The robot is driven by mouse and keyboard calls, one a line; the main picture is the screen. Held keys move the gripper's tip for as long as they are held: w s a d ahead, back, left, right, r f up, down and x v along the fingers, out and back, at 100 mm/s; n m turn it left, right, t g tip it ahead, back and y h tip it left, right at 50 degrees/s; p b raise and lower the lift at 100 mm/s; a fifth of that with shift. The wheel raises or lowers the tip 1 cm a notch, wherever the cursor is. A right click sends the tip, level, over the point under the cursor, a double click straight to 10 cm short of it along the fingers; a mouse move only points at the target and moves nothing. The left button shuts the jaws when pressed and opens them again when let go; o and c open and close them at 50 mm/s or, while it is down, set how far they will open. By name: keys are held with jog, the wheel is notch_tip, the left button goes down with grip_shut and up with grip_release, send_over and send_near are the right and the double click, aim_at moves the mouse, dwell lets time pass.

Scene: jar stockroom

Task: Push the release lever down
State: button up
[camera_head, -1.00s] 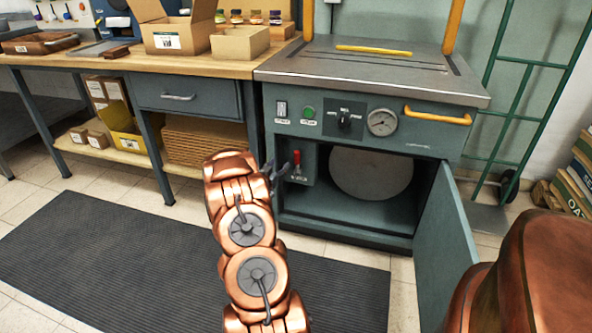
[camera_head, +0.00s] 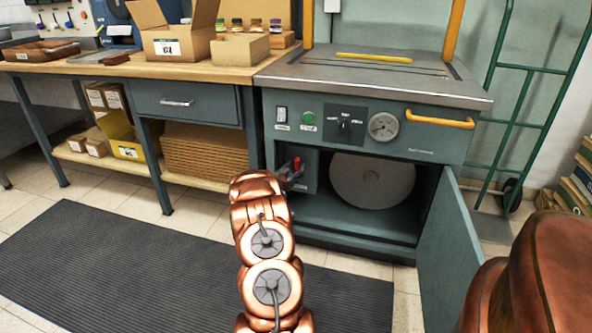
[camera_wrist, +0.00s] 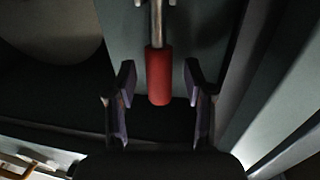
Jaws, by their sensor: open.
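The release lever has a red grip (camera_wrist: 158,78) on a metal rod. In the wrist view the grip hangs into the space between the two fingertips of my gripper (camera_wrist: 158,82), with a gap on each side. In the head view the lever's red grip (camera_head: 297,163) shows small on the inner left panel of the machine's open compartment. My gripper (camera_head: 288,170) is at the lever there, mostly hidden by my arm. It is open and empty.
The grey-green machine (camera_head: 455,145) has its cabinet door (camera_head: 448,255) swung open to the right. A round pale disc (camera_head: 372,183) is inside the compartment. A workbench (camera_head: 100,68) with boxes stands to the left. A dark ribbed mat (camera_head: 130,270) lies on the floor.

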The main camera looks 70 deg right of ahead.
jog(key=shift+d, duration=0.2)
jog(key=shift+c, duration=0.3)
grip_shut()
dwell(0.3)
